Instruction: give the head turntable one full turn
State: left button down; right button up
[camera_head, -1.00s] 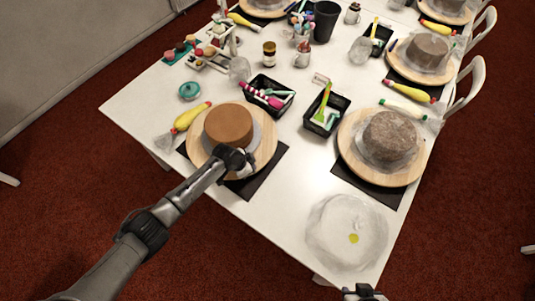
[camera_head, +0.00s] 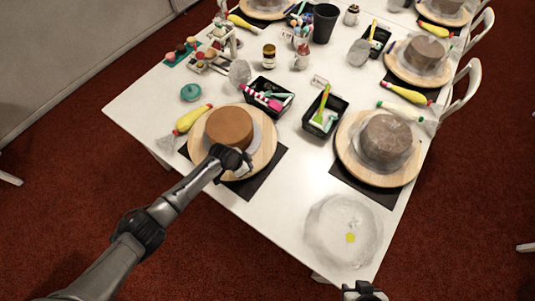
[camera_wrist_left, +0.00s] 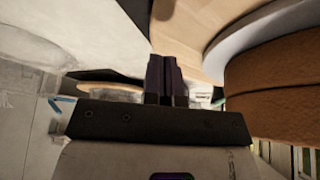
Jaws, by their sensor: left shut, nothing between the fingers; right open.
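A round wooden turntable (camera_head: 270,138) with a brown cake (camera_head: 229,121) on a pale disc stands at the near left of the table. In the left wrist view the turntable's wooden edge (camera_wrist_left: 207,25) and the cake (camera_wrist_left: 285,85) fill the right side. My left gripper (camera_head: 243,170) is at the turntable's front rim, mostly hidden by its own wrist. Its fingers show in the left wrist view (camera_wrist_left: 166,70), shut and empty, close beside the wood; contact cannot be told. My right gripper (camera_head: 365,292) is open at the bottom edge, off the table.
A second turntable (camera_head: 404,176) with a greyish-brown cake stands to the right. A clear round dish (camera_head: 343,243) lies near the front corner. Black trays (camera_head: 325,127) with tools and a yellow piping bag (camera_head: 192,119) surround the left turntable. More turntables stand farther back.

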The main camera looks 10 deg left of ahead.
pick_arm(q)
jog(key=s+a, duration=0.1)
jog(key=a, duration=0.1)
jog(key=s+a+p, duration=0.1)
jog(key=a, duration=0.1)
jog(key=s+a+p, duration=0.1)
jog(key=s+a, duration=0.1)
jog(key=shift+a+r, duration=0.15)
jog(key=shift+a, duration=0.05)
jog(key=shift+s+a, duration=0.35)
jog(key=shift+a, duration=0.2)
jog(key=shift+a+f, duration=0.2)
jog(key=shift+a, duration=0.1)
jog(key=a+b, duration=0.1)
jog(key=a, duration=0.1)
jog(key=w+a+b, duration=0.1)
jog(key=a+b, duration=0.1)
jog(key=a, duration=0.1)
jog(key=w+a+b, duration=0.1)
jog(key=a, duration=0.2)
jog(key=shift+a+f, duration=0.1)
jog(key=shift+a, duration=0.05)
jog(key=shift+a+r+b, duration=0.25)
jog(key=shift+a+b, duration=0.05)
jog(key=shift+a, duration=0.3)
jog(key=shift+f, duration=0.2)
